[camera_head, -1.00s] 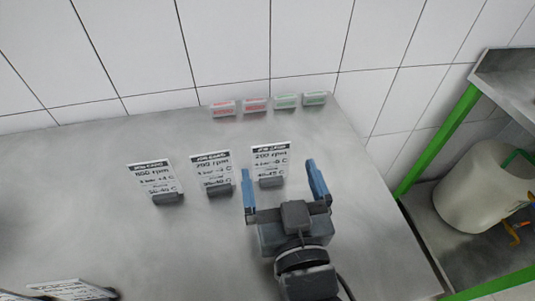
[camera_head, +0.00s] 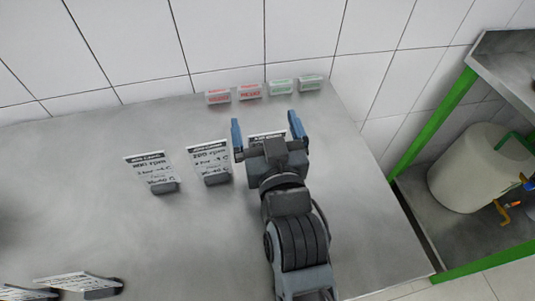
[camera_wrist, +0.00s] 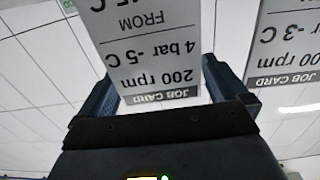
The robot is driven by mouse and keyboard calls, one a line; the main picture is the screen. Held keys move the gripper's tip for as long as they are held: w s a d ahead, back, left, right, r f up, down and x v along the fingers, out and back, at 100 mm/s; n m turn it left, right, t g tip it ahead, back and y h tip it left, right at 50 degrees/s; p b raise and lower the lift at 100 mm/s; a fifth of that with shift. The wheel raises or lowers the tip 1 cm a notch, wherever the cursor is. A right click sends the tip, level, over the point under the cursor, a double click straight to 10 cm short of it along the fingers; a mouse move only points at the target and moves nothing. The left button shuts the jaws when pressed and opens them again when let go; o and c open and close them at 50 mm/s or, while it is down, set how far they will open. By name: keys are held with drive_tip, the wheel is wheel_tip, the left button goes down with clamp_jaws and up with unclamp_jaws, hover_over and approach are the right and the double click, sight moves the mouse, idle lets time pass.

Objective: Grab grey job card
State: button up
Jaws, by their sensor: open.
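A job card (camera_head: 266,136) stands in the right place of a row of three, mostly hidden behind my gripper (camera_head: 265,122). My gripper is open, with one blue finger on each side of this card. In the wrist view the card (camera_wrist: 150,45) is light grey with a dark header, reads "200 rpm, 4 bar" upside down, and lies between the two fingers. I cannot tell whether the fingers touch it. The middle card (camera_head: 208,158) and the left card (camera_head: 152,170) stand in dark holders. The middle card's neighbour position matches a second card (camera_wrist: 285,45) in the wrist view.
Several small red and green labelled blocks (camera_head: 250,92) stand at the table's back edge by the tiled wall. More cards (camera_head: 78,281) are at the front left. A green-framed shelf (camera_head: 430,135) with a white canister (camera_head: 468,170) is at right. The middle of the steel table (camera_head: 130,235) is clear.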

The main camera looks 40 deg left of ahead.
drive_tip(key=c, duration=1.3)
drive_tip(key=shift+o, duration=0.2)
drive_tip(key=shift+r, duration=0.1)
